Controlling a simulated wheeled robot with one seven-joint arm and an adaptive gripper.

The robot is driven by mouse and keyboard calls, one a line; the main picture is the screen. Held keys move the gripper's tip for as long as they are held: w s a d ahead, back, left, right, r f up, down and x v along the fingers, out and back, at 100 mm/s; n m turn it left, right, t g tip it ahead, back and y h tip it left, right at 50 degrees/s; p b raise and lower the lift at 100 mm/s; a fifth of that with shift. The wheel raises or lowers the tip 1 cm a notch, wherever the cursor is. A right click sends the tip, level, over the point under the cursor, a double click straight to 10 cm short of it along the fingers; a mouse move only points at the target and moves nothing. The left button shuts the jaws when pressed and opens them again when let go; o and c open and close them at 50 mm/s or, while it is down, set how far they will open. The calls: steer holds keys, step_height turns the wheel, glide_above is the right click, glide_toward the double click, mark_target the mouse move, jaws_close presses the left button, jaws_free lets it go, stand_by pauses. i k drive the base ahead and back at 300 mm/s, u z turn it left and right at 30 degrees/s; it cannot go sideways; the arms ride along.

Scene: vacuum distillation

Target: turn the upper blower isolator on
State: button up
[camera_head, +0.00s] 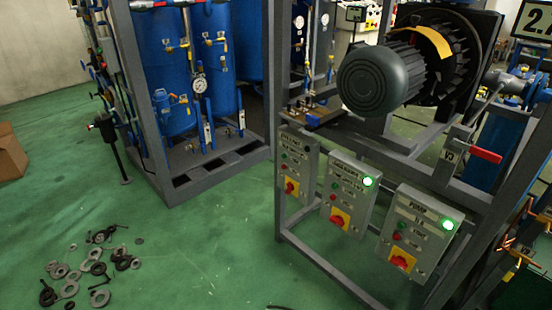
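Three grey switch boxes hang in a row on the front of the blower frame. The left box (297,163) is seen at an angle, with a red-and-yellow rotary isolator (291,187) at its bottom; no lit lamp shows on it. The middle box (352,187) has a lit green lamp (367,181) and a red-and-yellow isolator (340,217). The right box (421,232), labelled PUMP, has a lit green lamp (447,224) and an isolator (402,260). The labels on the left and middle boxes are too small to read surely. My gripper is not in view.
A grey metal frame (330,268) carries the boxes and a large motor blower (382,78). A red valve handle (485,155) sticks out above the right box. Loose rings and washers (95,268) lie on the green floor at left. Floor before the left box is clear.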

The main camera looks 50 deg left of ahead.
mark_target(290, 188)
steer(key=u, duration=0.5)
steer(key=i, duration=0.3)
steer(key=u, duration=1)
steer(key=k, duration=0.5)
steer(key=u, duration=1.35)
steer(key=i, duration=0.8)
steer(key=z, duration=1.1)
